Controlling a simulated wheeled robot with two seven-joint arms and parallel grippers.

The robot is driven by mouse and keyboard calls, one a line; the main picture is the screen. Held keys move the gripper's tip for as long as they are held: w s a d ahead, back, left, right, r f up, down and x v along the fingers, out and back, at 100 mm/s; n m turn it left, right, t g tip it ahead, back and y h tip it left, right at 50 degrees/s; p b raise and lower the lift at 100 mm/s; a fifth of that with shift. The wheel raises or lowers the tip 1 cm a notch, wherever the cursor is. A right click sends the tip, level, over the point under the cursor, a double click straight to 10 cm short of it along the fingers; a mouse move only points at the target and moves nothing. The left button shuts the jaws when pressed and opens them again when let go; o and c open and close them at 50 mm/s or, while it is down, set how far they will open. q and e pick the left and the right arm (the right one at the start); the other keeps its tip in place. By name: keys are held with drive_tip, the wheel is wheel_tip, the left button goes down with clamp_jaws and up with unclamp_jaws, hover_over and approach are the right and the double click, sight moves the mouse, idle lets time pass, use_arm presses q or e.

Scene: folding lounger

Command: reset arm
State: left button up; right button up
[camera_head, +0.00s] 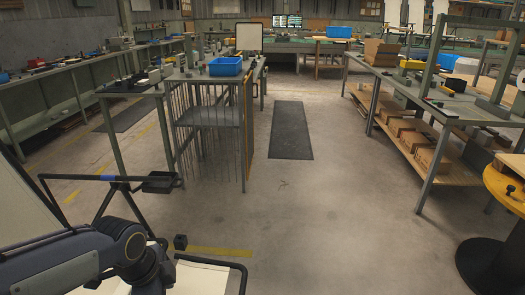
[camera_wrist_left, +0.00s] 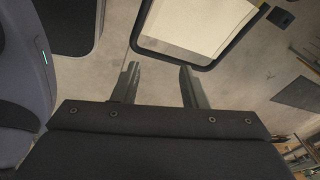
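The folding lounger shows in part in the head view, with a pale fabric panel (camera_head: 25,215) at the lower left and black tubes around it. Another pale piece with a bent black tube (camera_head: 215,262) shows at the bottom edge. In the left wrist view, a cream panel in a rounded black frame (camera_wrist_left: 200,28) lies beyond the fingertips. My left gripper (camera_wrist_left: 158,75) is open, its two fingers apart with only bare floor between them. In the head view my left arm crosses the lower left and hides part of the lounger. My right gripper is in neither view.
A grey bench with wire sides (camera_head: 210,115) and a blue bin (camera_head: 226,66) stands ahead. A long workbench with cardboard boxes below (camera_head: 420,140) is at the right. A round yellow-topped table (camera_head: 505,190) is at the lower right. The middle floor is clear around a dark mat (camera_head: 290,130).

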use_arm(q)
drive_tip(key=s+r+n+t+h, duration=0.2)
drive_tip(key=s+n+t, duration=0.2)
drive_tip(key=s+n, duration=1.1)
wheel_tip(320, 180, up, 12)
drive_tip(key=w+n+p, duration=0.1)
drive_tip(key=n+p, duration=0.1)
drive_tip(key=p, duration=1)
drive_tip(key=shift+w+a+r+g, duration=0.15)
drive_tip(key=shift+a+r+g, duration=0.05)
drive_tip(key=shift+r+g, duration=0.1)
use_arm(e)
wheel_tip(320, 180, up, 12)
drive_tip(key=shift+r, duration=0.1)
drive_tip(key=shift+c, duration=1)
use_arm(q)
drive_tip(key=shift+a, duration=0.1)
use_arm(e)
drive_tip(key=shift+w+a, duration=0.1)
